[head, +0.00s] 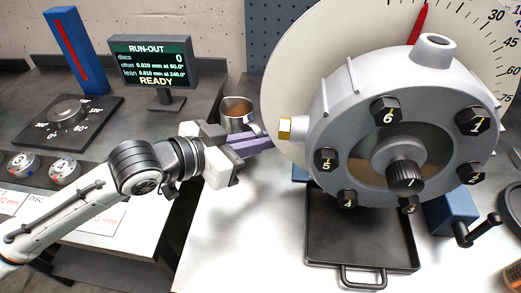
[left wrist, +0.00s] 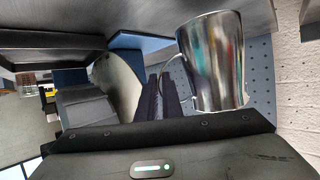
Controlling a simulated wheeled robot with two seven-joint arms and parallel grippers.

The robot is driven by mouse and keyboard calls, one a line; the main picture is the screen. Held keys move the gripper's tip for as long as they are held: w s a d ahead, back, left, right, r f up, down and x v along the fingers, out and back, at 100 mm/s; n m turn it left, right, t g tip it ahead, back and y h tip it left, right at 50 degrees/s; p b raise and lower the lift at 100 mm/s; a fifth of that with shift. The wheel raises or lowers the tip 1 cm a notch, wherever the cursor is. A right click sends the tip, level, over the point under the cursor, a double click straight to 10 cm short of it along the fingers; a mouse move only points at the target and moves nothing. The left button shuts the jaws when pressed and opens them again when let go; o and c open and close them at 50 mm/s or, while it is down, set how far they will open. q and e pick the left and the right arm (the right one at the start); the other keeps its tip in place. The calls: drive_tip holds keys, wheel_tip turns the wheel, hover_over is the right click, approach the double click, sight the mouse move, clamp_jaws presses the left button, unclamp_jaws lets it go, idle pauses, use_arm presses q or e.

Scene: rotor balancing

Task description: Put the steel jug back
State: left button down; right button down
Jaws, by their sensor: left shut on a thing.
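The steel jug (head: 237,111) is at the middle of the head view, just behind my left gripper, with brownish colour showing inside its rim. My left gripper (head: 262,143) has purple fingers pointing right toward the rotor housing. In the left wrist view the shiny jug (left wrist: 212,62) stands beside the fingers (left wrist: 163,100), and its thin curved handle runs between them. The gripper is shut on the jug's handle. Whether the jug's base touches the table is hidden in the head view. My right gripper is not in view.
The grey rotor housing (head: 345,95) with numbered bolts and a brass fitting (head: 286,129) is close to the right of the fingertips. A black tray (head: 362,256) lies below it. A run-out display (head: 153,62), dial block (head: 70,118) and blue post (head: 75,50) stand left.

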use_arm(q)
drive_tip(key=shift+f, duration=1.6)
drive_tip(key=c, duration=1.9)
unclamp_jaws()
drive_tip(key=shift+f, duration=0.1)
drive_tip(key=shift+a, duration=0.1)
drive_tip(key=v, duration=1.2)
